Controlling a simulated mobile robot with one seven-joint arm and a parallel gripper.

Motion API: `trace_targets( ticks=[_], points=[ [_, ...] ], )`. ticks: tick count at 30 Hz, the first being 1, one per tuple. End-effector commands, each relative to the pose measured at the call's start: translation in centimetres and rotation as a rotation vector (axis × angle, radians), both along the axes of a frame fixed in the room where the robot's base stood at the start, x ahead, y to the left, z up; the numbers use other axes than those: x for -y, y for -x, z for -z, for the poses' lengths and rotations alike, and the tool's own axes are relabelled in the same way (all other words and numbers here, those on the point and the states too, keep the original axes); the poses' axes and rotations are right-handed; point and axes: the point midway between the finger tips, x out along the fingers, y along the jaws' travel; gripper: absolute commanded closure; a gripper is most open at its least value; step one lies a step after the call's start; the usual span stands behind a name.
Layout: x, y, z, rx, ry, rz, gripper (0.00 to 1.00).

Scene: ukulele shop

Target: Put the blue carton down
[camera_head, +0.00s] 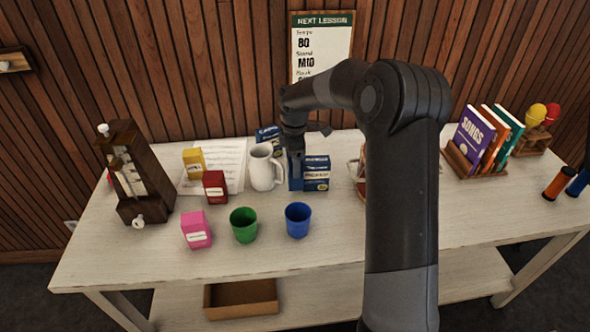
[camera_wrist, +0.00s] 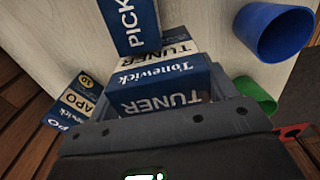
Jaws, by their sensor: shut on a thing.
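My gripper (camera_head: 296,165) points down over the back middle of the table, shut on a blue carton. In the wrist view this carton (camera_wrist: 160,82) reads "Tonewick TUNER" and sits between the jaws. I cannot tell whether the held carton touches the table or another carton. A blue "CAPO" carton (camera_wrist: 75,100) stands apart.
A white pitcher (camera_head: 263,167) stands close left of my gripper. A blue cup (camera_head: 298,219) and a green cup (camera_head: 244,224) stand in front. Red (camera_head: 215,187), yellow (camera_head: 194,162) and pink (camera_head: 196,229) cartons are left. The table's (camera_head: 130,255) front left is clear.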

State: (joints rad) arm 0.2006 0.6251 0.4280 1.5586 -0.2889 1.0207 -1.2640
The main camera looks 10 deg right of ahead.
Motion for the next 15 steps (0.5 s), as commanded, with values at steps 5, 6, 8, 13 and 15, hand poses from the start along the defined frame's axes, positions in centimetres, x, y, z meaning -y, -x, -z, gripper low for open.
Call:
trace_targets(
  ticks=[5,6,8,13,15],
  points=[
    [0.0,0.0,2.6,-0.003,0.000,0.001,0.49],
    [0.0,0.0,3.2,-0.003,0.000,0.001,0.49],
    [0.0,0.1,3.9,-0.002,0.001,0.000,0.49],
    [0.0,0.0,4.1,0.001,0.000,0.000,0.49],
    [0.0,0.0,4.1,0.000,0.000,0.000,0.49]
  ],
)
